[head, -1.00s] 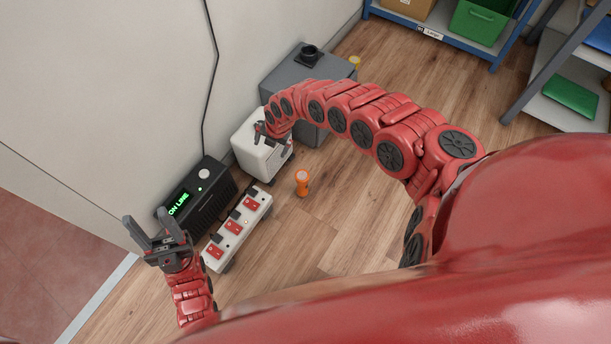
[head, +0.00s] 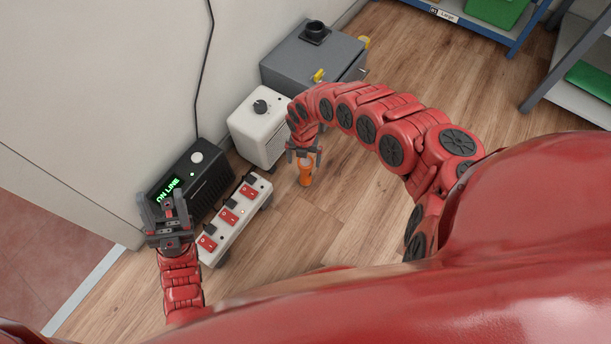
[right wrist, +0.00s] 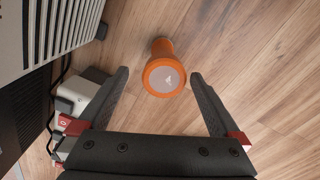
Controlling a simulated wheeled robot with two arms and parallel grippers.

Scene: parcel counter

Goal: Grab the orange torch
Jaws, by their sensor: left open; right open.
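The orange torch (head: 306,176) stands upright on the wooden floor, to the right of the power strip. In the right wrist view the torch (right wrist: 163,72) shows its round pale end, lying ahead of and between the two open fingers. My right gripper (head: 303,158) is open, just above the torch in the head view, its fingers apart on either side of the torch's line. The same right gripper (right wrist: 158,76) shows nothing between its finger pads that it grips. My left gripper (head: 165,206) is open and empty, at the left near the black box.
A white power strip (head: 232,222) with red switches lies left of the torch. A black box (head: 206,182) with green lettering, a white box (head: 262,132) and a grey cabinet (head: 310,62) stand along the wall. Floor to the right is clear.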

